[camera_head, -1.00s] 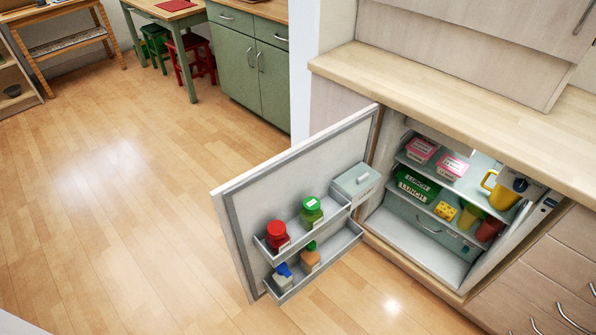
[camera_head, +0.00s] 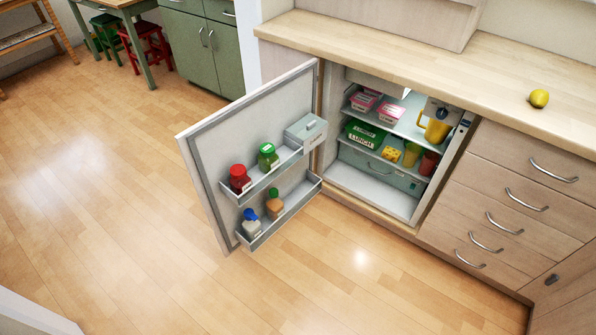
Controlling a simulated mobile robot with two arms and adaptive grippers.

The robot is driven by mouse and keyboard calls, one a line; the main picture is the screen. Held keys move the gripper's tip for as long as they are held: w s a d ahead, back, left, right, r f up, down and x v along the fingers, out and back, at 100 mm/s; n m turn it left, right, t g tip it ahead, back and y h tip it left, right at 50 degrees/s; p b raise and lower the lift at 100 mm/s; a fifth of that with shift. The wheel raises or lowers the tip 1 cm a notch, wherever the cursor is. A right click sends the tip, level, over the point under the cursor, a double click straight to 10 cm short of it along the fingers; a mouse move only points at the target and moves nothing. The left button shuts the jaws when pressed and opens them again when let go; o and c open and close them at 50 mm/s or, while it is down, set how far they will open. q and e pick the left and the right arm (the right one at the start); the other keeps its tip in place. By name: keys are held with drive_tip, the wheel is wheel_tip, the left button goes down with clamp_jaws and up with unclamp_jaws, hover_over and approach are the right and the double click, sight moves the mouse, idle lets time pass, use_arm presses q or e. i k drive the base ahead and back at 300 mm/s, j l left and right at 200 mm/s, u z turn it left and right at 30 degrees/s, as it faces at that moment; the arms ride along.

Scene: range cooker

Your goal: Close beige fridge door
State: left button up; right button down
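The beige fridge door (camera_head: 262,122) stands wide open, swung out to the left of the fridge, with its inner side facing me. Its two door shelves hold a red-lidded jar (camera_head: 240,178), a green-lidded jar (camera_head: 268,157), several bottles and a grey box (camera_head: 306,132). The fridge body (camera_head: 372,192) sits under the counter, with pink-lidded boxes, green lunch boxes, a yellow jug and cups inside. Neither of my grippers is in view.
A wooden counter (camera_head: 400,60) runs above the fridge, with a lemon (camera_head: 539,98) on it. Drawers (camera_head: 520,200) with metal handles stand to the right. A green cabinet (camera_head: 205,45) and stools (camera_head: 147,45) are at the back left. The wooden floor (camera_head: 130,210) before the door is clear.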

sight(233, 134)
drive_tip(key=z, duration=0.4)
drive_tip(key=j+z, duration=0.1)
drive_tip(key=z, duration=0.75)
drive_tip(key=j+z, duration=0.15)
drive_tip(key=z, duration=0.65)
drive_tip(key=k+j, duration=0.15)
drive_tip(key=j, duration=0.55)
drive_tip(key=k+j+z, duration=0.1)
drive_tip(key=j, duration=0.6)
drive_tip(key=k+j, duration=0.15)
drive_tip(key=j, duration=0.5)
drive_tip(key=k+j, duration=0.15)
drive_tip(key=j, duration=0.55)
drive_tip(key=k+j+z, duration=0.1)
drive_tip(key=j, duration=0.6)
drive_tip(key=k+j, duration=0.25)
drive_tip(key=j, duration=0.4)
drive_tip(key=k+j+z, duration=0.1)
drive_tip(key=j, duration=0.55)
drive_tip(key=k+j, duration=0.25)
drive_tip(key=j, duration=0.45)
